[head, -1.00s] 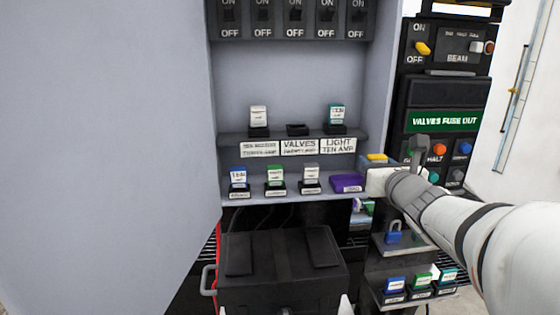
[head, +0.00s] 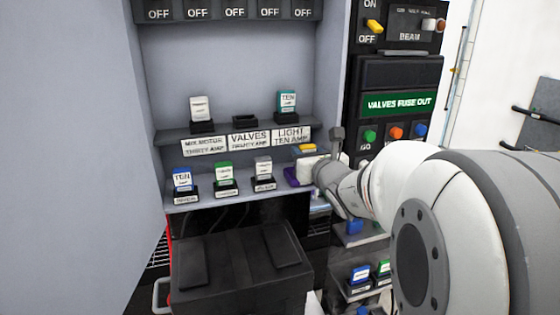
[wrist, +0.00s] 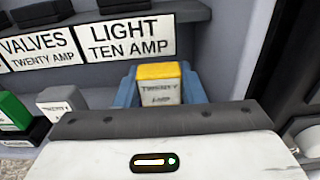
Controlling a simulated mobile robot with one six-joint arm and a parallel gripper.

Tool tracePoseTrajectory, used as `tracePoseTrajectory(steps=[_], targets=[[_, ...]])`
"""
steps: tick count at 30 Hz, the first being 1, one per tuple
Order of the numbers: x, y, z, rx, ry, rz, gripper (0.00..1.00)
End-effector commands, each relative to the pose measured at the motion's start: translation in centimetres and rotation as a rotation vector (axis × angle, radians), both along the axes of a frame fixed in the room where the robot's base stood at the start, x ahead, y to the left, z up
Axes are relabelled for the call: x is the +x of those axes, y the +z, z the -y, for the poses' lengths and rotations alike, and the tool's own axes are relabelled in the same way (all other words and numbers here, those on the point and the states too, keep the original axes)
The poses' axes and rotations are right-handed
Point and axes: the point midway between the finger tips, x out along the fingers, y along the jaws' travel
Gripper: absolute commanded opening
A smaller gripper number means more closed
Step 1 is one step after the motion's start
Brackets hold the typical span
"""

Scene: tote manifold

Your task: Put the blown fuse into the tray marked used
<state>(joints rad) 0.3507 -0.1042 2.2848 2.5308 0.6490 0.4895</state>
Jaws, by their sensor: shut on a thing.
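A yellow-topped fuse (wrist: 160,83) marked TWENTY AMP is between the blue fingers of my gripper (wrist: 160,90) in the wrist view. In the head view its yellow top (head: 306,147) shows at the right end of the cabinet's lower shelf. My gripper is shut on it. The VALVES holder (head: 245,121) on the upper shelf is empty.
The lower shelf (head: 215,190) bears blue, green and grey fuses in holders. White and teal fuses stand on the upper shelf. The cabinet's side wall and the black panel reading VALVES FUSE OUT (head: 400,103) are close on the right. A black box (head: 240,262) stands below.

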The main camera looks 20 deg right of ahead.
Motion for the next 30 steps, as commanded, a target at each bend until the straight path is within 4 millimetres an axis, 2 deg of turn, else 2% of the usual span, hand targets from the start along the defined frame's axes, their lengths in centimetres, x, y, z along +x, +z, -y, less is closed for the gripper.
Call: tracePoseTrajectory(steps=[1, 2, 16, 17, 18, 24, 30], targets=[[-0.01, -1.48, 0.06, 0.002, -0.001, -0.003, 0.14], [0.07, -1.66, 0.08, 0.002, -0.001, -0.002, 0.14], [0.27, -2.14, 0.21, 0.000, -0.004, 0.001, 0.14], [0.27, -2.11, 0.22, 0.000, -0.004, 0.001, 0.37], [0.27, -2.00, 0.23, 0.000, -0.004, 0.001, 0.40], [0.26, -1.99, 0.25, 0.000, -0.005, 0.000, 0.56], [0.26, -1.99, 0.27, 0.000, -0.005, 0.000, 0.58]])
